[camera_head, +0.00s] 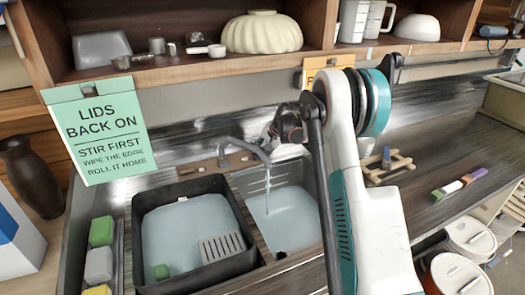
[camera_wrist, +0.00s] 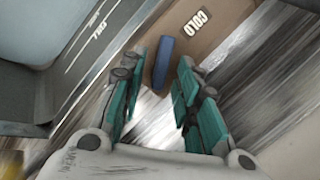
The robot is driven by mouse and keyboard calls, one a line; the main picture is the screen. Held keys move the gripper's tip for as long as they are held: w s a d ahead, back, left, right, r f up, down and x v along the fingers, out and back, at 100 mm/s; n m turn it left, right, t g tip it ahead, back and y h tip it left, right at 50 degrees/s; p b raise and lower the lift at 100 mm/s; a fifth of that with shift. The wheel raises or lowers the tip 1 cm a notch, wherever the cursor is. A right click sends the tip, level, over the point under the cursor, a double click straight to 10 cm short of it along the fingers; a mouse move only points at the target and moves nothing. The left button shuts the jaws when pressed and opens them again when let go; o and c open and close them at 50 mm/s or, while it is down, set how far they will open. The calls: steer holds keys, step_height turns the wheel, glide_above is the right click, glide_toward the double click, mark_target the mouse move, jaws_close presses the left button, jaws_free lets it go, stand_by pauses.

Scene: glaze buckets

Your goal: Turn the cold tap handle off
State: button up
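The cold tap handle (camera_wrist: 163,65) is a blue bar on a tan strip in the wrist view, beside a COLD label (camera_wrist: 196,24). My gripper (camera_wrist: 161,76) is open, with its teal fingers on either side of the handle and a visible gap on each side. Whether the fingers reach down past the handle's top is unclear. In the head view, the grey tap spout (camera_head: 245,148) arches over the sink (camera_head: 290,215), and a thin stream of water (camera_head: 267,188) appears to fall from it. My arm hides the cold handle and my fingertips in that view.
A black-rimmed tub (camera_head: 130,225) of pale liquid stands left of the sink. A green sign (camera_head: 97,135) hangs at left. A shelf (camera_head: 190,68) with bowls and cups runs above. A wooden rack (camera_head: 388,168) stands on the right counter; lidded buckets (camera_head: 462,275) are at lower right.

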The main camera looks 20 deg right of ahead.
steer(key=v, duration=0.7)
steer(key=shift+r, duration=0.2)
